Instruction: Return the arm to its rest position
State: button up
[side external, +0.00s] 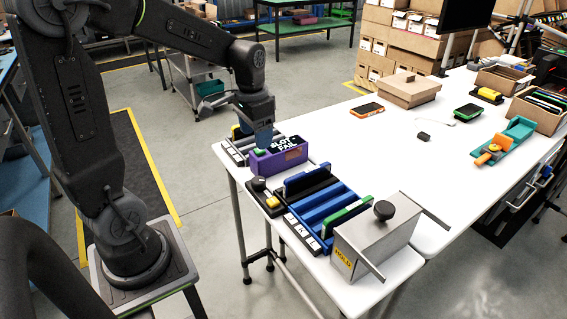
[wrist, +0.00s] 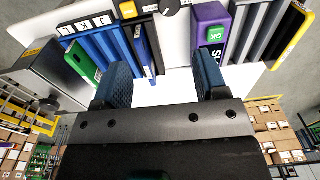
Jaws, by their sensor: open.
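My gripper (side external: 263,137) hangs over the near left end of the white table, at the purple tester and in front of the left slotted rack in the side view.
A grey HOLD box (side external: 372,243) with a black knob stands at the near edge. A grey rack (side external: 236,149) is behind the tester. A carton (side external: 409,90) and phones (side external: 367,110) lie farther back.

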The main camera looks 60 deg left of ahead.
jog(key=s+d+r+t, duration=0.5)
jog(key=s+d+r, duration=0.1)
jog(key=s+d, duration=0.5)
jog(key=shift+s+d, duration=0.35)
jog(key=shift+d, duration=0.45)
jog(key=shift+r, duration=0.1)
dwell(0.3)
